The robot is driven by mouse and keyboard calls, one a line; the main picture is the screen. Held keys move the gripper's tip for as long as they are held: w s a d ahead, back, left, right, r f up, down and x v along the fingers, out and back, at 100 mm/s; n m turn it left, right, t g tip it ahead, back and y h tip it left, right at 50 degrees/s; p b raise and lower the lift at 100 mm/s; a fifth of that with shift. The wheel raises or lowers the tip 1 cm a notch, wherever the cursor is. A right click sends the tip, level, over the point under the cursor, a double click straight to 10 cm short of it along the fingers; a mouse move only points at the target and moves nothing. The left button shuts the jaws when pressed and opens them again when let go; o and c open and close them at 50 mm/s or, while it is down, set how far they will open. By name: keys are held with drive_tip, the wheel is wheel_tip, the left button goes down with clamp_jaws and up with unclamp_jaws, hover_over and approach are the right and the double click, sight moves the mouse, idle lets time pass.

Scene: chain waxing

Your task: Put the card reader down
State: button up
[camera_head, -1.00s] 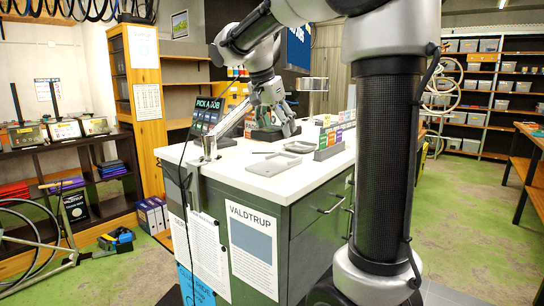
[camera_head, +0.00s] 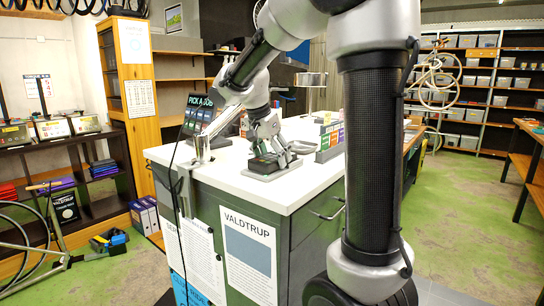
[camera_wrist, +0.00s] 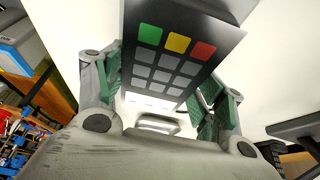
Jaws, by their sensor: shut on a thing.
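The card reader (camera_head: 262,164) is a dark block with green, yellow and red keys above rows of grey keys. It fills the top middle of the wrist view (camera_wrist: 178,55). My gripper (camera_head: 266,145) is shut on it, with green-padded fingers on both sides in the wrist view (camera_wrist: 162,90). The reader is low over the shallow grey tray (camera_head: 270,176) near the front of the white counter (camera_head: 222,165). I cannot tell whether its underside touches the tray.
A "PICK A JOB" screen (camera_head: 198,115) stands left of the reader, with a clamp post (camera_head: 203,150) at the counter's left edge. Colored card holders (camera_head: 330,140) stand to the right. Bare counter lies left of the tray and in front of it.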

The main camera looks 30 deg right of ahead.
drive_tip(key=o, duration=1.2)
drive_tip(key=shift+c, duration=0.2)
drive_tip(key=v, duration=1.2)
drive_tip(key=s+f+n+t+y, duration=0.1)
drive_tip(key=s+f+n+y, duration=0.1)
drive_tip(key=s+f+n, duration=0.4)
drive_tip(key=s+f+n+t+y, duration=0.2)
drive_tip(key=s+f+n, duration=0.4)
drive_tip(key=s, duration=1)
drive_tip(key=shift+a+f+n, duration=0.4)
drive_tip(key=shift+a+n, duration=0.05)
drive_tip(key=shift+n, duration=0.55)
drive_tip(key=shift+s, duration=0.15)
